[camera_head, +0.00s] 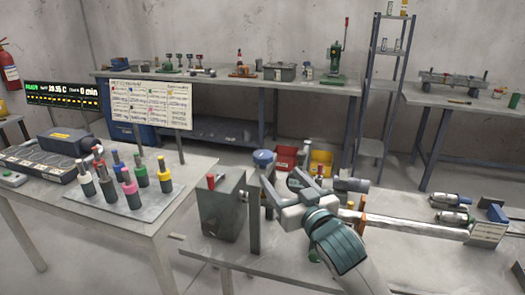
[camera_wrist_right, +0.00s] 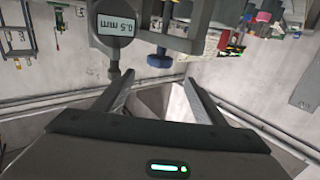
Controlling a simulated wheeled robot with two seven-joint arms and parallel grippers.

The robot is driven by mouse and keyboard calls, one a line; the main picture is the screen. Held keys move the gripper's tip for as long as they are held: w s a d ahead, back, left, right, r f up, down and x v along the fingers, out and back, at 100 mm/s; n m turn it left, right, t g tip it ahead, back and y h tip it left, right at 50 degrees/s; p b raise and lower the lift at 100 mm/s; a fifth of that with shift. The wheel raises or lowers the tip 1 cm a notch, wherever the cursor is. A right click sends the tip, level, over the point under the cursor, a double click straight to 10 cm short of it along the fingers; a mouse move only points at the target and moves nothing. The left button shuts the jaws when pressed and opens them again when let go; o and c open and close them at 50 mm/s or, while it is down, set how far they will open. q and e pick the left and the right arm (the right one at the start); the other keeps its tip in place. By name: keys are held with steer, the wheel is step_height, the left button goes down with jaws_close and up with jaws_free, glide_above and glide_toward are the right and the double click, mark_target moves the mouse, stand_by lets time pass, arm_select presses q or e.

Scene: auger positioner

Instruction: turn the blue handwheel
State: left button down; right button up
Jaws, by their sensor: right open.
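The blue handwheel (camera_head: 263,158) stands at the far side of the front bench, just beyond my right gripper in the head view. In the right wrist view the handwheel (camera_wrist_right: 159,60) shows just past the fingertips, roughly centred between them. My right gripper (camera_head: 278,178) is open and empty, its two fingers spread towards the handwheel; they also show in the right wrist view (camera_wrist_right: 158,78). I see no contact with the wheel. A round gauge (camera_wrist_right: 115,30) with a display, apparently 0.5 mm, is beside it. My left gripper is not in view.
A grey box with a red switch (camera_head: 222,208) stands left of my right gripper. A long metal shaft (camera_head: 420,228) lies to the right on the bench. Red (camera_head: 285,157) and yellow (camera_head: 321,163) bins are behind. A side table holds several coloured-top cylinders (camera_head: 130,187).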

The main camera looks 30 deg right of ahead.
steer(key=shift+r, duration=0.15)
steer(key=p, duration=0.1)
glide_toward(259, 151)
steer(key=shift+d, duration=0.3)
steer(key=w, duration=0.4)
steer(key=w+d+p, duration=0.1)
steer(key=w, duration=0.2)
steer(key=w+d+p, duration=0.1)
steer(key=w, duration=0.3)
steer(key=shift+w+f, duration=0.2)
steer(key=shift+w, duration=0.15)
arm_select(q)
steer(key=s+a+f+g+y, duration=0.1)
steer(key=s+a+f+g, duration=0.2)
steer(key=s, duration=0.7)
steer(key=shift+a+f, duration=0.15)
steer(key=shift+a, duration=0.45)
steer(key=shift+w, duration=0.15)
arm_select(e)
steer(key=shift+c, duration=0.3)
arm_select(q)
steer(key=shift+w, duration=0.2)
arm_select(e)
steer(key=c, duration=1)
